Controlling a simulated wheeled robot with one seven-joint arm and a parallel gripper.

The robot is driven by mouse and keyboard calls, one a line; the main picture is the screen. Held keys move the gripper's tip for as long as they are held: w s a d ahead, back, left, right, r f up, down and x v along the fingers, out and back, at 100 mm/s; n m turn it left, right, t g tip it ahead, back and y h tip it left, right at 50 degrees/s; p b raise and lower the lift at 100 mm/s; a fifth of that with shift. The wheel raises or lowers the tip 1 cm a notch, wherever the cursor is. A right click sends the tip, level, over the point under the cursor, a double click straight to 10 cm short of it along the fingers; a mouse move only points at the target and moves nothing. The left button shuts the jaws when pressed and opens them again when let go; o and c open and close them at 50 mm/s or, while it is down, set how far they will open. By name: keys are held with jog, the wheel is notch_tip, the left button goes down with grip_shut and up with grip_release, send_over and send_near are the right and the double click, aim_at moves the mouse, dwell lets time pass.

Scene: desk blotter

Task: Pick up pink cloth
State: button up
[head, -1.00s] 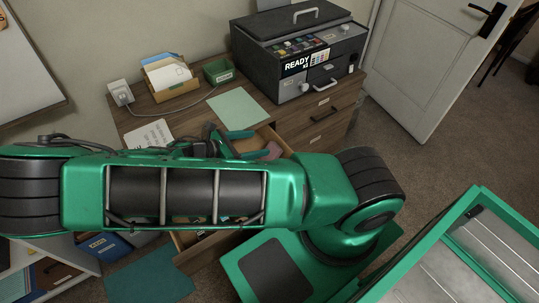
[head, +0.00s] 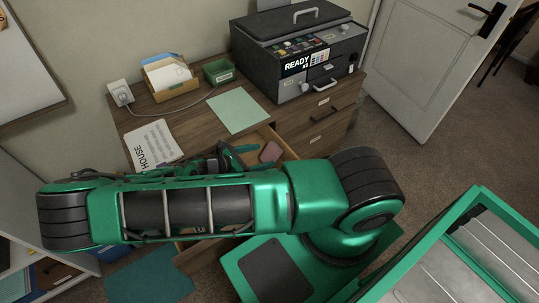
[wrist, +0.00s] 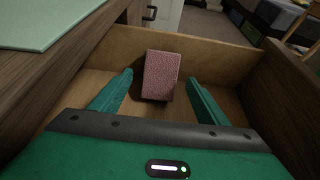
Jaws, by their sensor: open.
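The pink cloth (wrist: 160,75) is a folded block lying in an open wooden drawer, against or near its far wall in the wrist view. It also shows in the head view (head: 271,152). My gripper (wrist: 160,88) is open, with one green finger to the left of the cloth and one to the right. The fingertips reach about as far as the cloth's near part, with gaps on both sides. I cannot tell whether they are level with it or above it. In the head view my arm hides much of the drawer.
The drawer's walls (wrist: 215,55) stand close around my gripper. The desk top with a pale green sheet (head: 238,110) lies beside the drawer. A printed paper (head: 153,144), a green box (head: 219,73) and a dark machine (head: 298,55) sit on the desk.

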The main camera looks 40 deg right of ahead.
aim_at(268, 154)
jog(key=x, duration=0.4)
jog(key=shift+d+f, duration=0.1)
jog(key=shift+d, duration=0.15)
jog(key=c, duration=1.2)
